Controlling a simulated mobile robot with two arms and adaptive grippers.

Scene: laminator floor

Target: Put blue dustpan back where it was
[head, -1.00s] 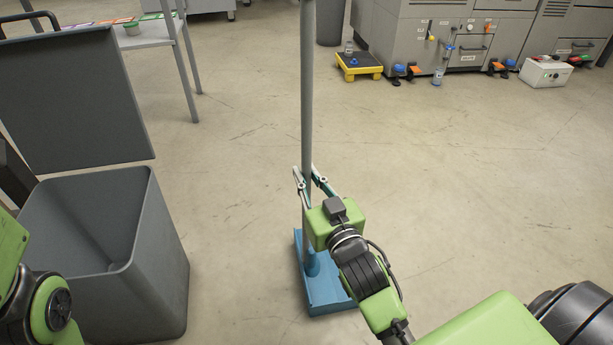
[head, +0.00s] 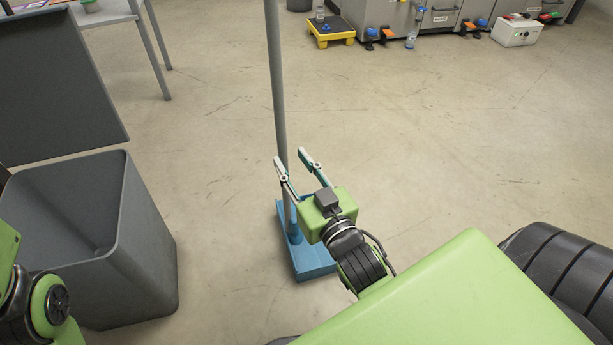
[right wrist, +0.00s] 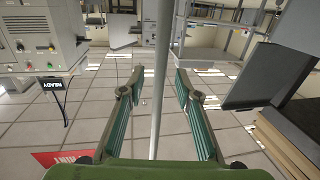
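The blue dustpan (head: 315,262) stands on the floor ahead of me, with its long grey pole handle (head: 275,80) rising out of the top of the head view. My right gripper (head: 293,158) is open beside the pole, above the pan. Its left finger overlaps the pole in the head view. In the right wrist view, the pole (right wrist: 162,80) appears between the two spread fingers (right wrist: 156,90), and neither finger is closed on it. I cannot tell whether a finger touches it. Part of my left arm shows at the lower left; its gripper is out of view.
A grey bin (head: 150,235) with its lid (head: 60,90) raised stands left of the dustpan. A table (head: 115,12) is at the back left. A yellow-black platform (head: 331,30) and a white box (head: 516,30) lie by the machines. The floor right of the dustpan is clear.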

